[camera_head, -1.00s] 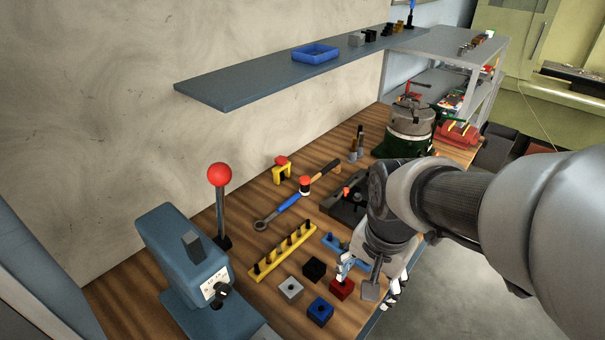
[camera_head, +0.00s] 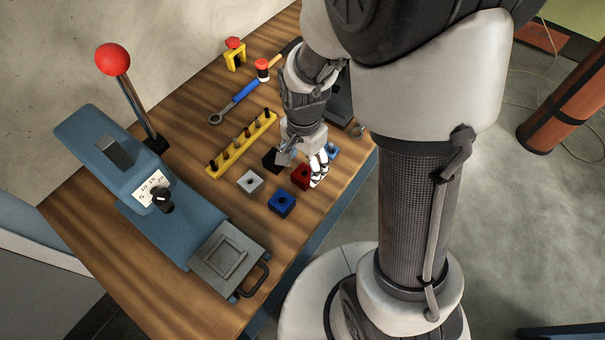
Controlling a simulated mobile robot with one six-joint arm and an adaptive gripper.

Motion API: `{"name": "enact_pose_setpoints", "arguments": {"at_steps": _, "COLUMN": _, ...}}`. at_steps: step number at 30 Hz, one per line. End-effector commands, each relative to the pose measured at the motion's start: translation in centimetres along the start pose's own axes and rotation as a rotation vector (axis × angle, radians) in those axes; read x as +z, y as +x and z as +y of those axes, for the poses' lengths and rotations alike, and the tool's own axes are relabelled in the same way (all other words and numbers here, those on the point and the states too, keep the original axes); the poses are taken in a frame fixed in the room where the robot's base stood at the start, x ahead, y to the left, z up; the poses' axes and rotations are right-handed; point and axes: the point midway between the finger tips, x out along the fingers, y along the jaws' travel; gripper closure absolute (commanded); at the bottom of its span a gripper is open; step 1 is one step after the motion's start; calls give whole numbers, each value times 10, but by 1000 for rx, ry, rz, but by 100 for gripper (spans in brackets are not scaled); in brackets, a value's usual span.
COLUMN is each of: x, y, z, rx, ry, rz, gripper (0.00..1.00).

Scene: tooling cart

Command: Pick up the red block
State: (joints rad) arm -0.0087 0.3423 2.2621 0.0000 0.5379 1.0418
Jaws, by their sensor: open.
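The red block (camera_head: 300,175) sits on the wooden bench, near the bench's right edge, with a dark hole in its top. My gripper (camera_head: 302,165) is at the red block, its fingers pointing down. One finger shows over the block's right side and the other near its upper left. The jaws are open. I cannot tell whether the fingers touch the block, and part of the block is hidden by them.
A blue block (camera_head: 282,203), a grey block (camera_head: 250,183) and a black block (camera_head: 272,161) stand close by. A yellow pegged rack (camera_head: 242,146) lies behind them. A blue press (camera_head: 165,205) with a red-knobbed lever stands left. The wooden bench (camera_head: 215,325) has bare room in front.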

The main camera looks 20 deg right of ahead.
Motion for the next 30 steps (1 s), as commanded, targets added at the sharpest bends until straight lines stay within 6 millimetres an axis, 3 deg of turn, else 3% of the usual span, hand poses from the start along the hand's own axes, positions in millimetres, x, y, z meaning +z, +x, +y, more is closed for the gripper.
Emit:
{"name": "enact_pose_setpoints", "arguments": {"at_steps": 8, "x": -2, "y": 17, "z": -1, "rx": 0, "ry": 0, "rz": 0, "gripper": 35}}
{"name": "enact_pose_setpoints", "arguments": {"at_steps": 18, "x": -8, "y": 62, "z": -5, "rx": 1, "ry": -1, "rz": -1, "gripper": 35}}
{"name": "enact_pose_setpoints", "arguments": {"at_steps": 25, "x": -8, "y": 61, "z": -6, "rx": 0, "ry": -1, "rz": 0, "gripper": 36}}
{"name": "enact_pose_setpoints", "arguments": {"at_steps": 30, "x": -8, "y": 61, "z": -6, "rx": -1, "ry": -1, "rz": 0, "gripper": 47}}
